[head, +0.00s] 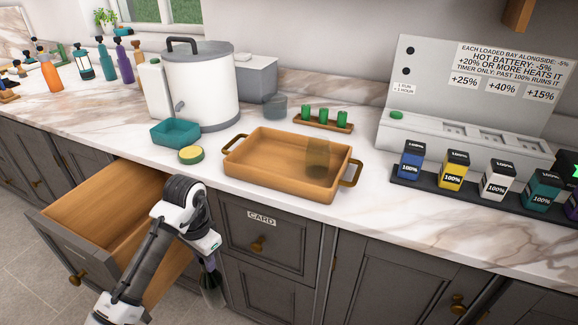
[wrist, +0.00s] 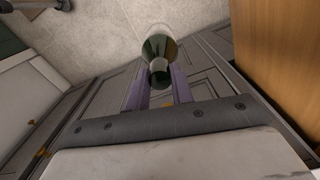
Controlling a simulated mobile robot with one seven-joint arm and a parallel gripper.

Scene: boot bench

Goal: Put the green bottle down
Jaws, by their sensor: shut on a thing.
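The green bottle (head: 212,291) is dark and glassy and hangs below my gripper (head: 208,262) in the head view, in front of the grey cabinets and below the counter's edge. In the wrist view the bottle (wrist: 160,46) shows between the two purple fingers of my gripper (wrist: 160,88), which are shut on its narrow neck. Pale floor tiles lie beyond the bottle there. Its base is clear of any surface I can make out.
An open, empty-looking wooden drawer (head: 100,212) juts out left of my arm. On the marble counter (head: 225,196) stand a wooden tray (head: 262,175) with brass handles, a teal box (head: 175,133), a white urn (head: 207,88) and several labelled batteries. Several coloured bottles stand at the back left.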

